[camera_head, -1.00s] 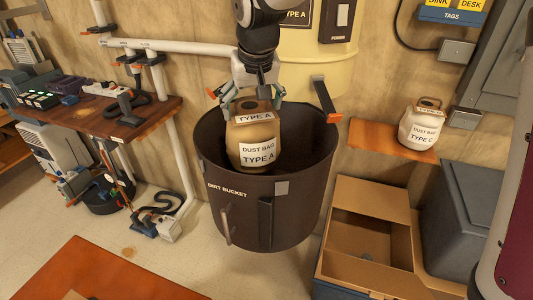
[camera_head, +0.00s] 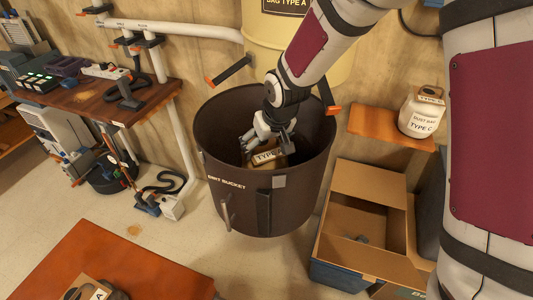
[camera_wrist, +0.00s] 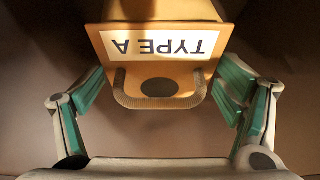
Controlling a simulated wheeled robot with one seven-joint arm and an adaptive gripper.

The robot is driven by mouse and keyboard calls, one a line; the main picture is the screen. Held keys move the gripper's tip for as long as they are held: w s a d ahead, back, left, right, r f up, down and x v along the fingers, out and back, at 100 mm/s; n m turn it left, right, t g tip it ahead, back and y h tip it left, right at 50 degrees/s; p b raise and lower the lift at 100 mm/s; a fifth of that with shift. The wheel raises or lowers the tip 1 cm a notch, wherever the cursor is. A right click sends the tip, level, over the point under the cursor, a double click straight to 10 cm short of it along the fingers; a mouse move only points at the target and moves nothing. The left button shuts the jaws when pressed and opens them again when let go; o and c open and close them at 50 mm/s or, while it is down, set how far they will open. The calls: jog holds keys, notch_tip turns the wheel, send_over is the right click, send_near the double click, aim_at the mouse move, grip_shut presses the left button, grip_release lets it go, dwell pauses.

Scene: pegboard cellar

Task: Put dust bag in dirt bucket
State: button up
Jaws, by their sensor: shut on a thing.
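A tan dust bag (camera_head: 268,158) with a "TYPE A" label is down inside the dark brown dirt bucket (camera_head: 303,193). Only its top shows above the bucket's front rim, and its lower part is hidden. My gripper (camera_head: 267,146) reaches into the bucket from above and is shut on the top of the bag. In the wrist view, the bag's top flap (camera_wrist: 160,62) with its upside-down label and dark round hole lies between the green-padded fingers (camera_wrist: 160,88). Whether the bag touches the bucket floor cannot be seen.
A white "TYPE C" dust bag (camera_head: 418,117) stands on a small wooden shelf (camera_head: 378,124) at right. An open cardboard box (camera_head: 368,184) is below it. An orange-brown table (camera_head: 110,253) holds a partly cut-off item marked "A" (camera_head: 92,290). A workbench (camera_head: 110,103) stands at left.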

aim_at(267, 151)
jog(key=shift+f, duration=1.75)
jog(key=o, duration=1.4)
jog(key=v, duration=1.2)
jog(key=shift+r, duration=0.25)
